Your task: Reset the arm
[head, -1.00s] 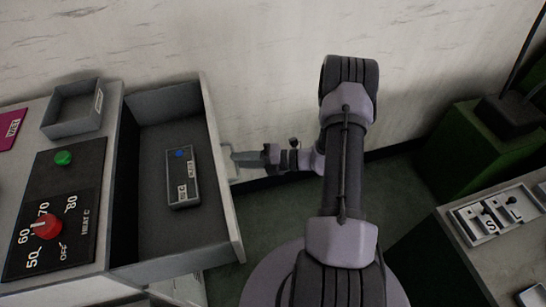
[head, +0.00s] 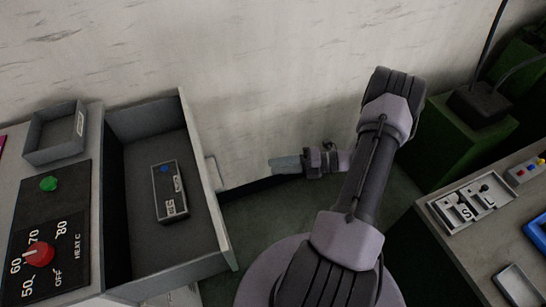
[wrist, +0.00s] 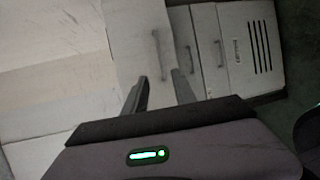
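My gripper (head: 287,165) is beside the open drawer, to its right in the head view, pointing left with my arm bent above the floor. In the wrist view my gripper (wrist: 160,90) shows two dark fingers standing apart with nothing between them. Beyond the fingers are pale cabinet fronts with handles.
An open drawer (head: 208,225) holds a dark labelled device (head: 170,192). Left of it is a panel (head: 72,185) with a red dial (head: 38,254) and a green button (head: 49,184). A grey tray (head: 38,157) stands behind. At right are a switch plate (head: 485,223) and a green block (head: 440,135).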

